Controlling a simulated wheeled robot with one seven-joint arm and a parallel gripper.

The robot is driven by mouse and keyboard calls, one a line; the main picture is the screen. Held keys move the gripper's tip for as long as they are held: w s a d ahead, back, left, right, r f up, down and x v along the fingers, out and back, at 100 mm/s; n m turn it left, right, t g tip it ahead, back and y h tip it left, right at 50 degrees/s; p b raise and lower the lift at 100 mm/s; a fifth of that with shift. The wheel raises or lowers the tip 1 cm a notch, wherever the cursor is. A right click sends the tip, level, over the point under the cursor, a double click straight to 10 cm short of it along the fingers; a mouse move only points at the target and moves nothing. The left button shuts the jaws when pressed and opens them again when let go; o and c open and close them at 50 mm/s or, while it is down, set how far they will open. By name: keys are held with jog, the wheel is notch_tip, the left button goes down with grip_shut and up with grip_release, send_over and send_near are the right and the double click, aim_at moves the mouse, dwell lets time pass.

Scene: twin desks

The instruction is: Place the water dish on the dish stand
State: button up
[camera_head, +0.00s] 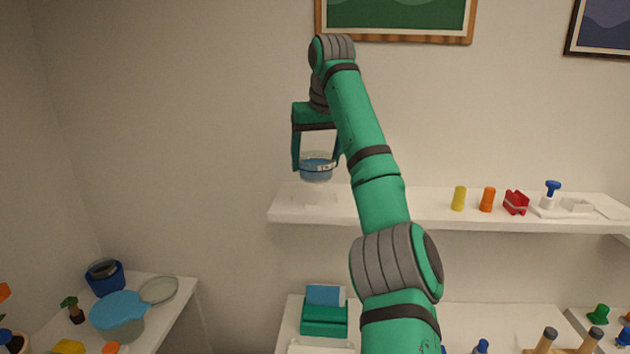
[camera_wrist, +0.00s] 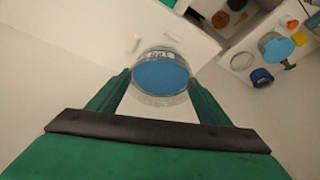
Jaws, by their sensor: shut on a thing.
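The water dish (camera_head: 317,172) is a clear round dish with blue water in it and a small label on its side. My gripper (camera_head: 316,164) is shut on the dish, one finger on each side, and holds it level above the left end of the wall shelf. The dish also shows in the wrist view (camera_wrist: 160,76) between the two green fingers. The dish stand (camera_head: 320,196) seems to be the faint white piece on the shelf just below the dish. Its white-on-white shape is hard to make out, and I cannot tell the exact gap between them.
The white wall shelf (camera_head: 285,212) carries a yellow cup (camera_head: 459,198), an orange cup (camera_head: 488,199), a red item (camera_head: 516,202) and a blue-topped bottle (camera_head: 551,194) to the right. Framed pictures (camera_head: 397,38) hang above. A lower desk at left holds a blue-lidded bowl (camera_head: 119,309).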

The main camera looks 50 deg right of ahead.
jog(key=w+f, duration=0.1)
jog(key=d+f, duration=0.1)
jog(key=w+d+f, duration=0.1)
jog(key=f, duration=0.1)
jog(key=shift+w+d+f, duration=0.1)
jog(key=shift+w+d, duration=0.15)
jog(key=shift+w, duration=0.05)
jog(key=shift+f, duration=1.5)
jog(key=shift+f, duration=0.2)
jog(key=o, duration=1.3)
jog(key=shift+r, duration=0.1)
jog(key=v, duration=1.2)
jog(key=shift+s, duration=0.1)
